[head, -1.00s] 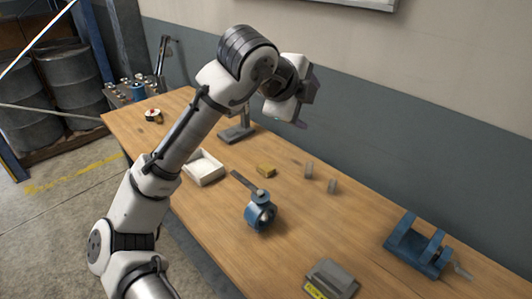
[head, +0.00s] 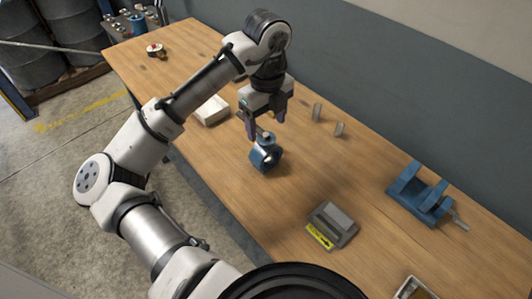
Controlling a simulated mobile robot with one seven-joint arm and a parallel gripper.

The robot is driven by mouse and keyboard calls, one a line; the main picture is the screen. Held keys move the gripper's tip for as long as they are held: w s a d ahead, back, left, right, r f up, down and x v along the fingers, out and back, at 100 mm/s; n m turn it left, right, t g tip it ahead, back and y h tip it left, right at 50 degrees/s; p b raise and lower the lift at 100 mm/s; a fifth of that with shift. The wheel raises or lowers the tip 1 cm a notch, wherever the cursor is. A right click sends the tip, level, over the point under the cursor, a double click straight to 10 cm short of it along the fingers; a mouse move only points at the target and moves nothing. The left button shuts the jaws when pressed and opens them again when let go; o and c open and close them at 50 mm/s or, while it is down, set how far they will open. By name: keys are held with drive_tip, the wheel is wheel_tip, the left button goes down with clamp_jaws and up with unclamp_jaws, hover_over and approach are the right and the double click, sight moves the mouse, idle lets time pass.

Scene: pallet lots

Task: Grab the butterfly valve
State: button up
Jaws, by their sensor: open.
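The butterfly valve (head: 265,156) is a blue ring-shaped body with a grey neck on top. It lies on the wooden bench near its middle. My gripper (head: 266,126) points down just above the valve, its fingers apart near the neck. The lever handle seen earlier on the valve is mostly hidden by the gripper. I cannot tell whether a finger touches the valve.
On the wooden bench (head: 300,205), a white tray (head: 210,112) stands left of the valve. Two small grey blocks (head: 316,112) stand to the right. A grey device with a yellow label (head: 332,226) is nearer, and a blue vise (head: 420,193) is farther right.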

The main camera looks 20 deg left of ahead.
sight(266, 135)
drive_tip(key=shift+s+f+p, duration=0.1)
drive_tip(key=shift+f+p, duration=0.4)
drive_tip(key=shift+f, duration=2.1)
drive_tip(key=shift+a, duration=0.1)
clamp_jaws()
